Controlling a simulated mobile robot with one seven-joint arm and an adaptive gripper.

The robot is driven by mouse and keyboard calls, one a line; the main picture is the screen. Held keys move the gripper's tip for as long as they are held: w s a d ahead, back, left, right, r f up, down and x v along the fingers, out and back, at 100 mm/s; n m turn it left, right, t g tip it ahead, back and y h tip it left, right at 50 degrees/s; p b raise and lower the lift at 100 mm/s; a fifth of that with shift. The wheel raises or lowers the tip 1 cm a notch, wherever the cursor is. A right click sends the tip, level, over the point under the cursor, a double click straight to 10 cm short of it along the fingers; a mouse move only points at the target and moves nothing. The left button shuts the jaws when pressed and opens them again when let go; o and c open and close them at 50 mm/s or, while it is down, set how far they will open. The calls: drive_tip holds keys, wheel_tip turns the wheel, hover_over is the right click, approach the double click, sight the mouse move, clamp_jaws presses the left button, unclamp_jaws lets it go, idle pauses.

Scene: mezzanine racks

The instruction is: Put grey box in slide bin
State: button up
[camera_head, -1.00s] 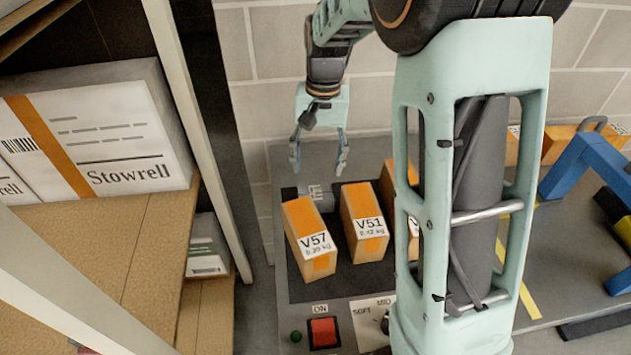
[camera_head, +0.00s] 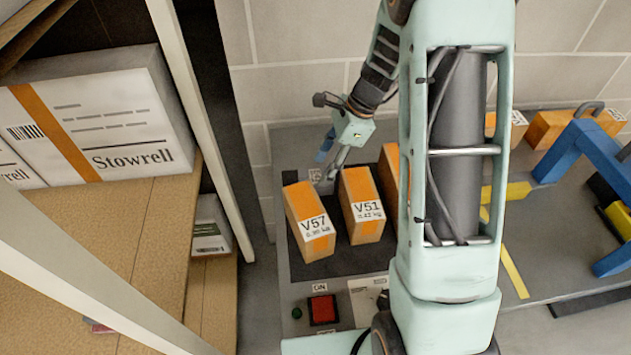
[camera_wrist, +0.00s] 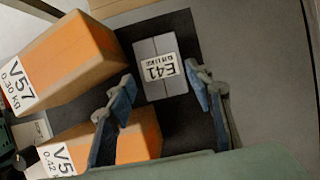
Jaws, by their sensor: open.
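The grey box (camera_wrist: 149,50) labelled E41 lies on a dark mat in the wrist view. In the head view only a small part of it (camera_head: 316,175) shows behind the orange boxes and my gripper. My gripper (camera_head: 328,166) is open, its fingers pointing down at the grey box. In the wrist view the two blue fingers (camera_wrist: 160,80) appear on either side of the box's near end, with nothing held; contact cannot be told. I cannot pick out the slide bin in these views.
Orange boxes V57 (camera_head: 309,221) and V51 (camera_head: 361,205) stand in front of the grey box, close to my gripper. A red button (camera_head: 323,309) is at the counter's front. A rack with a Stowrell carton (camera_head: 110,130) is left; a blue frame (camera_head: 580,150) is right.

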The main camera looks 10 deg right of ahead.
sight(316, 176)
drive_tip(key=x, duration=0.5)
drive_tip(key=shift+a+f, duration=0.1)
drive_tip(key=c, duration=1)
drive_tip(key=shift+o, duration=0.2)
wheel_tip(316, 176, up, 18)
drive_tip(key=p, duration=0.1)
drive_tip(key=shift+p, duration=0.3)
